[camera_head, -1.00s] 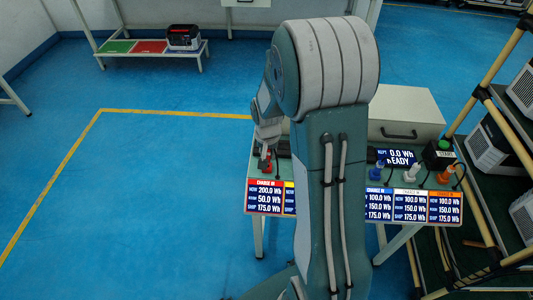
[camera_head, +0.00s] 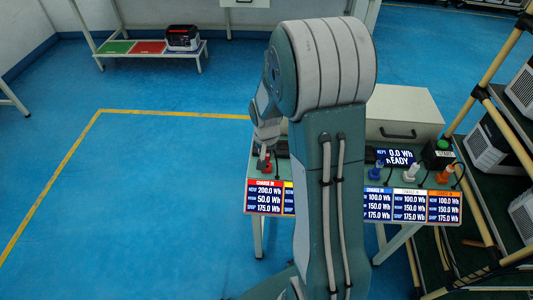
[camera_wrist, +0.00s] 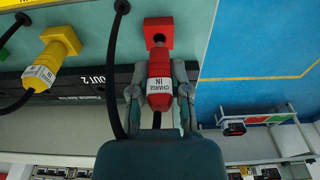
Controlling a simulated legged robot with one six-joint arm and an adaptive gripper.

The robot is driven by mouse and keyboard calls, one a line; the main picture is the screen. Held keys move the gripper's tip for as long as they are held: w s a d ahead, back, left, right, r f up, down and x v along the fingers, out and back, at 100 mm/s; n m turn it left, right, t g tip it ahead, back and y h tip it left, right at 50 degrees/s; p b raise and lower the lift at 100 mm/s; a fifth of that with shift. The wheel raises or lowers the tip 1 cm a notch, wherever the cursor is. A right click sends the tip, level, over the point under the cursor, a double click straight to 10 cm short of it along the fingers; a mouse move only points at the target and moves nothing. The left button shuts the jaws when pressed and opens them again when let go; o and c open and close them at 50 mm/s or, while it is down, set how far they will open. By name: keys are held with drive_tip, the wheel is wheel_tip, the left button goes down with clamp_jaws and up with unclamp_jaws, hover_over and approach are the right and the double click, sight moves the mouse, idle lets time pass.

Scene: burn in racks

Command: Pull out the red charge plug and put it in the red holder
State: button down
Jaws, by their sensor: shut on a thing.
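The red charge plug (camera_wrist: 160,72), with a white "CHARGE IN" label, is between the two fingers of my gripper (camera_wrist: 160,92) in the wrist view. The gripper is shut on it. A red block with a dark hole (camera_wrist: 158,28) lies just beyond the plug's front end. Whether the plug's tip is inside or just clear of that hole cannot be told. In the head view my gripper (camera_head: 265,153) is at the left end of the bench, and a little red (camera_head: 265,167) shows below it. My arm hides the middle of the bench.
A yellow plug (camera_wrist: 42,72) sits beside the red one in the wrist view. Blue (camera_head: 375,171), white (camera_head: 411,172) and orange (camera_head: 446,174) plugs stand along the bench to the right. A low table with green and red pads (camera_head: 150,47) is at the back left. The blue floor between is clear.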

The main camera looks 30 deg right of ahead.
drive_tip(key=shift+f, duration=1)
drive_tip(key=c, duration=0.5)
unclamp_jaws()
drive_tip(key=r, duration=0.7)
drive_tip(key=s+r, duration=0.1)
drive_tip(key=r, duration=0.2)
drive_tip(key=shift+a+r, duration=0.35)
drive_tip(key=s+a+r+n+t, duration=0.2)
drive_tip(key=s+a+r, duration=0.4)
drive_tip(key=s, duration=0.3)
drive_tip(key=s+a+r+n+t, duration=0.2)
drive_tip(key=s+a+r+n, duration=0.2)
drive_tip(key=s+a+r, duration=0.2)
drive_tip(key=s+r, duration=0.2)
drive_tip(key=s, duration=0.1)
drive_tip(key=shift+s+r+n+y, duration=0.2)
drive_tip(key=shift+r+n+y, duration=0.15)
drive_tip(key=shift+n+y, duration=0.05)
